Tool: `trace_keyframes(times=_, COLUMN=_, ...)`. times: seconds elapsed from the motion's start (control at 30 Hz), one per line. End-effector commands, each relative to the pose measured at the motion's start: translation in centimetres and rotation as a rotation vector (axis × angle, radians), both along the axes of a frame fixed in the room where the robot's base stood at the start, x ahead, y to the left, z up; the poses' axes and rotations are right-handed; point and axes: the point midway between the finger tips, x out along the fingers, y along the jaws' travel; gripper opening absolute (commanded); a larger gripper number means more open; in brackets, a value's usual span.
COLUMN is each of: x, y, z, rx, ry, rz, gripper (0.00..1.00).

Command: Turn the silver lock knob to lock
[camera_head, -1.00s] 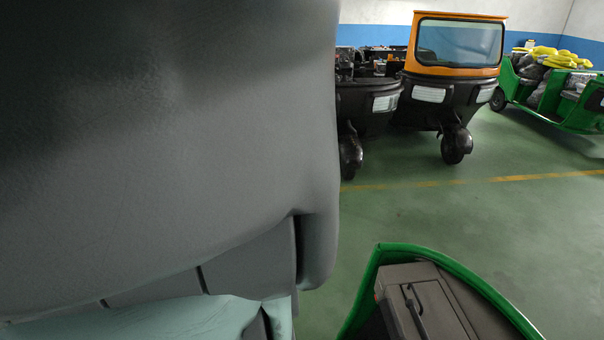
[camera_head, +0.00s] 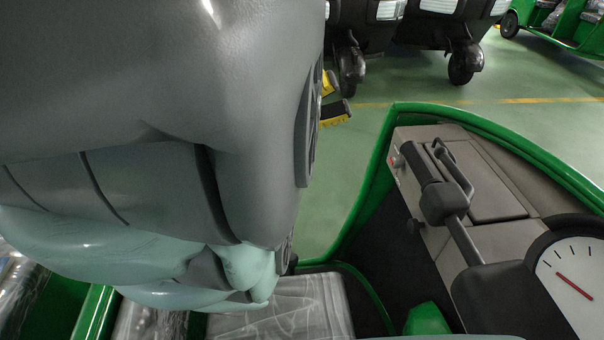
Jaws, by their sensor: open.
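The vehicle's grey dashboard box (camera_head: 490,200) stands at the right, inside a green body shell. My gripper (camera_head: 336,103) shows only in part, as yellow and black pieces past the right edge of my grey arm. It is open and apart from the dashboard, to its left and above the green floor. My arm hides the rest of it.
A dark handlebar (camera_head: 466,240) with a grip and lever crosses in front of the box. A round gauge (camera_head: 575,275) is at the lower right. A plastic-covered seat (camera_head: 285,310) lies below. The green rim (camera_head: 500,133) curves around the dashboard. Other vehicles stand behind.

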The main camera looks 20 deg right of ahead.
Motion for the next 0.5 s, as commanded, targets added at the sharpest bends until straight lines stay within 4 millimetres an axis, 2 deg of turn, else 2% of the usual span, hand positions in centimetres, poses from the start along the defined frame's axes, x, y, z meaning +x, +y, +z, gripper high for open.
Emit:
trace_keyframes(times=0.03, x=0.4, y=-0.7, z=-3.7, rx=0.03, ry=-0.034, rz=0.003, gripper=0.63)
trace_keyframes(times=0.2, x=2.2, y=-2.2, z=-9.7, rx=0.121, ry=-0.144, rz=0.035, gripper=0.63)
trace_keyframes(times=0.5, x=5.4, y=-4.3, z=-19.1, rx=0.249, ry=-0.338, rz=0.1, gripper=0.63)
